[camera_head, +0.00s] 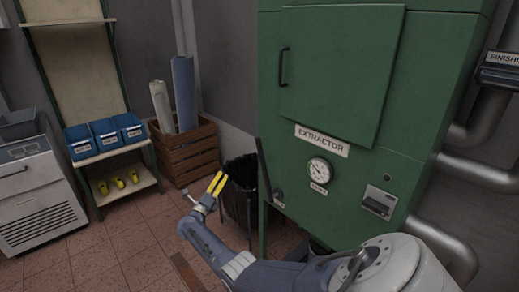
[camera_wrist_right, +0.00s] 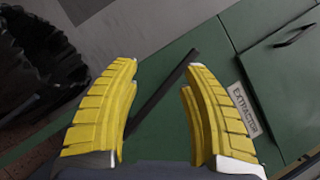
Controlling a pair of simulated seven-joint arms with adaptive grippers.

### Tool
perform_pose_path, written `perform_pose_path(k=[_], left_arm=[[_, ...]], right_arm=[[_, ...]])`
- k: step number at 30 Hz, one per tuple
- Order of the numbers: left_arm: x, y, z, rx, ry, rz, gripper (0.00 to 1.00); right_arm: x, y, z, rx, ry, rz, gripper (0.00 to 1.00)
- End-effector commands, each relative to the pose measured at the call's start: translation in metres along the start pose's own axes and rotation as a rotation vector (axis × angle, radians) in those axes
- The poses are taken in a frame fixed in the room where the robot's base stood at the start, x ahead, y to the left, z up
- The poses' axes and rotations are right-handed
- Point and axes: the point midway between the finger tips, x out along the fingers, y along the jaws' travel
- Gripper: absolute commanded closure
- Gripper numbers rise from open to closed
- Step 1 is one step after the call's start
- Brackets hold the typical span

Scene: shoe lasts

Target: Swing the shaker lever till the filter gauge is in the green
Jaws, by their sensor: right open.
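The shaker lever (camera_head: 263,170) is a thin dark bar at the left edge of the green extractor cabinet (camera_head: 345,80). The round white filter gauge (camera_head: 319,171) is on the cabinet front, under the EXTRACTOR label; its needle is too small to read against any green zone. My right gripper (camera_head: 217,183), with yellow fingers, is left of the lever and apart from it in the head view. In the right wrist view the open gripper (camera_wrist_right: 160,80) has the slanted dark lever (camera_wrist_right: 160,92) showing in the gap, apparently beyond the fingers. My left gripper is not in view.
A black-lined bin (camera_head: 238,195) stands behind my right gripper, also in the right wrist view (camera_wrist_right: 35,65). A wooden crate (camera_head: 185,155) with rolls and a shelf with blue bins (camera_head: 105,133) stand left. Grey pipes (camera_head: 475,170) run right of the cabinet.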

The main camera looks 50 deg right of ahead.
Motion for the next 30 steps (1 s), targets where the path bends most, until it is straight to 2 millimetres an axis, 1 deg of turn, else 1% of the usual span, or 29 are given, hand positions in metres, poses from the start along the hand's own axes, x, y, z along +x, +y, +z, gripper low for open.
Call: perform_pose_path(k=[1, 3, 6, 9, 13, 19, 23, 30], left_arm=[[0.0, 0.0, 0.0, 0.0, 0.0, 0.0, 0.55], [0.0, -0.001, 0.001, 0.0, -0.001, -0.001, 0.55], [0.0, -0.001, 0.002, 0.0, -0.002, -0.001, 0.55], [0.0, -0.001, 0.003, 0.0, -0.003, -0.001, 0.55], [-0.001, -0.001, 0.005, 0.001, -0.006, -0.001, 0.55], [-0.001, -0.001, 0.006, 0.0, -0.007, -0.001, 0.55], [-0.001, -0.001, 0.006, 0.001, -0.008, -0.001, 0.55], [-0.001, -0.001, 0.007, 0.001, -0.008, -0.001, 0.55]], right_arm=[[0.017, -0.018, 0.007, 0.108, 0.087, -0.033, 0.55], [0.033, -0.037, 0.009, 0.242, 0.201, -0.071, 0.55], [0.046, -0.056, 0.01, 0.392, 0.332, -0.113, 0.55], [0.053, -0.067, 0.011, 0.497, 0.425, -0.143, 0.55], [0.058, -0.074, 0.011, 0.569, 0.491, -0.163, 0.55], [0.073, -0.077, 0.002, 0.592, 0.513, -0.172, 0.55], [0.091, -0.077, -0.009, 0.59, 0.512, -0.173, 0.55], [0.13, -0.078, -0.03, 0.588, 0.509, -0.172, 0.55]])
